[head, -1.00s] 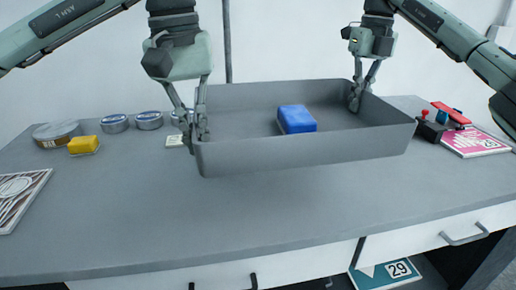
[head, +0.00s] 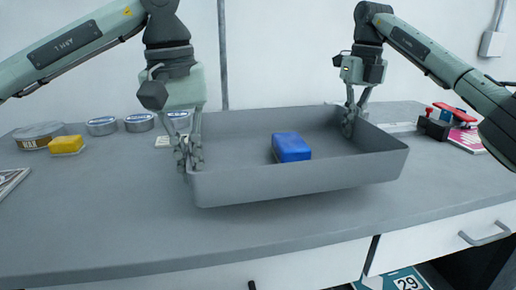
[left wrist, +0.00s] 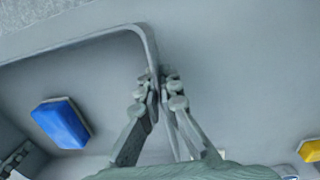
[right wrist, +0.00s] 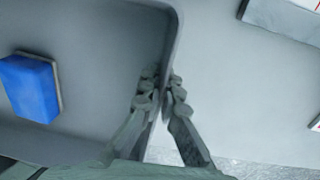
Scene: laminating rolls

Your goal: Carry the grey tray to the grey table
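The grey tray (head: 300,180) is an open, shallow box over the grey table (head: 120,220), with a blue block (head: 291,147) inside it. My left gripper (head: 190,160) is shut on the tray's left wall, with the wall between its fingers in the left wrist view (left wrist: 163,90). My right gripper (head: 349,122) is shut on the far right part of the rim, which also shows in the right wrist view (right wrist: 160,98). A shadow lies under the tray's front; I cannot tell whether its underside touches the tabletop.
A wax tin (head: 40,134), a yellow block (head: 66,145) and several smaller tins (head: 139,122) stand at the back left. A black item with a red knob (head: 432,124) and a pink booklet (head: 467,138) lie at the right. The table's front strip is clear.

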